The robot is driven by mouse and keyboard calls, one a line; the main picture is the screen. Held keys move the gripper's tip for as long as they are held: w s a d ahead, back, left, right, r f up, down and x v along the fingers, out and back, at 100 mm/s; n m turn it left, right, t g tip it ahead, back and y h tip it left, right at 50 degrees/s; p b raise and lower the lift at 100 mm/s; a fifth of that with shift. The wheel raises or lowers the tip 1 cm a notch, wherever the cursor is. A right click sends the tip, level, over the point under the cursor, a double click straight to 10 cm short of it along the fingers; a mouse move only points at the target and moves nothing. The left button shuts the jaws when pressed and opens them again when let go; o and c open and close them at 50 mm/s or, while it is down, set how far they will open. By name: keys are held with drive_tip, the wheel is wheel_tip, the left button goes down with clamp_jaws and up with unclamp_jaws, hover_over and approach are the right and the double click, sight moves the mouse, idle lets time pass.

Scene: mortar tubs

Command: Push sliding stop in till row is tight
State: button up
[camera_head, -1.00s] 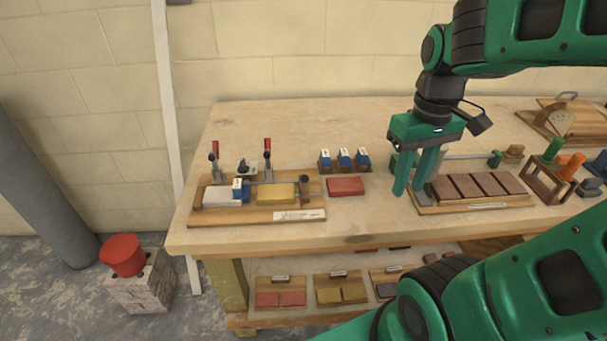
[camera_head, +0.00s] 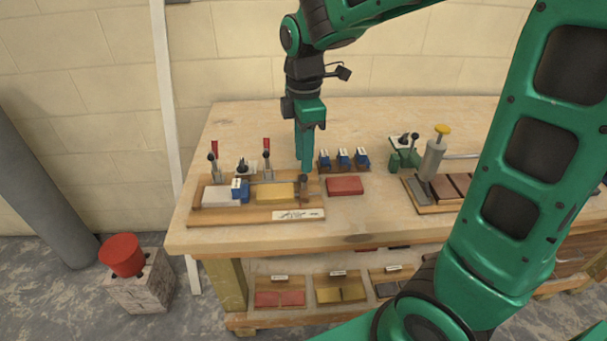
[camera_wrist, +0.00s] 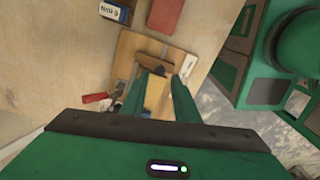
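A wooden fixture (camera_head: 256,216) on the left of the bench holds a row: a pale grey block (camera_head: 219,195), a blue piece (camera_head: 241,191) and a yellow block (camera_head: 275,194). A narrow gap shows between blue and yellow.
Two red-handled clamps (camera_head: 267,158) stand behind the row. A second fixture with brown blocks (camera_head: 440,188) is further right, partly behind my arm.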

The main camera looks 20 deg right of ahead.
sight(304, 176)
drive_tip(key=shift+f, duration=3.15)
drive_tip(key=c, duration=0.7)
